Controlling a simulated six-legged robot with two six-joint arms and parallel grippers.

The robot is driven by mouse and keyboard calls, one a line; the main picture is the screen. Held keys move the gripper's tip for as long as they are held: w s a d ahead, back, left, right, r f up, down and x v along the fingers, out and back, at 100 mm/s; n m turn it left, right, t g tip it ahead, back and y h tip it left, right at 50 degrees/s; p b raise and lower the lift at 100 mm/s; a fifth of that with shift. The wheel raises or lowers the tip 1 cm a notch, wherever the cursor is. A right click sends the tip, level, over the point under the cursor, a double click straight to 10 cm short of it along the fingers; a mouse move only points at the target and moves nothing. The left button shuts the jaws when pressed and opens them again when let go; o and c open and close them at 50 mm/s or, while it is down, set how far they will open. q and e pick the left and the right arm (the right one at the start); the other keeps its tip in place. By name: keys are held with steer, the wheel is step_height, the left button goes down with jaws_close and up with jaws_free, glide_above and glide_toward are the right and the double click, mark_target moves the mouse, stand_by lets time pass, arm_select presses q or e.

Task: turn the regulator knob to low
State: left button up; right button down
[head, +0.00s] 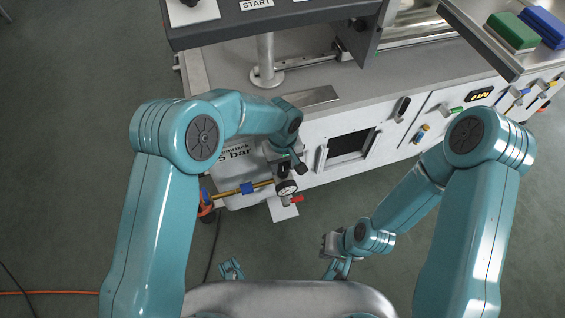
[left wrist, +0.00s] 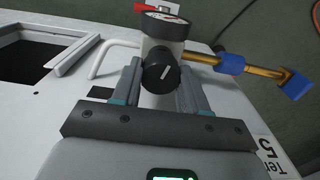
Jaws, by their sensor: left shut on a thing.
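The regulator has a black knob (left wrist: 160,73) with a white pointer mark, which leans up and to the right in the left wrist view. The pale regulator body (left wrist: 163,32) is behind it, with a round gauge (head: 287,187) beside it. My left gripper (head: 289,166) is at the regulator on the end of the white cabinet. Its two fingers are on either side of the knob and shut on it. The fingers partly hide the regulator in the head view. My right gripper (head: 332,244) is away from the cabinet, low in the head view; its fingers are too small to judge.
A brass pipe (head: 263,184) with a blue fitting (head: 247,188) runs left from the regulator. A red lever (head: 297,198) is close by the gauge. The white cabinet (head: 310,180) has a dark opening (head: 351,145). Open floor is between the cabinet and my base.

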steer(key=shift+f, duration=0.1)
arm_select(q)
steer(key=shift+f+n+b, duration=0.1)
steer(key=shift+n+b, duration=0.55)
steer(key=shift+n, duration=0.15)
steer(key=shift+n+b, duration=0.5)
steer(key=shift+n, duration=0.4)
steer(key=n+b, duration=0.2)
steer(key=n, duration=0.3)
steer(key=shift+b, duration=0.3)
steer(key=n+b, duration=0.2)
steer(key=n, duration=0.3)
steer(key=shift+a+n, duration=0.1)
steer(key=shift+n, duration=0.3)
steer(key=n+b, duration=0.1)
steer(key=n, duration=0.2)
steer(key=shift+n, duration=0.9)
arm_select(e)
step_height(320, 180, down, 7)
steer(key=w+d, duration=0.1)
steer(key=shift+w+d+f+m+t, duration=0.2)
steer(key=shift+w+m+t, duration=0.1)
steer(key=shift+w+t, duration=0.1)
arm_select(q)
steer(key=shift+s, duration=0.1)
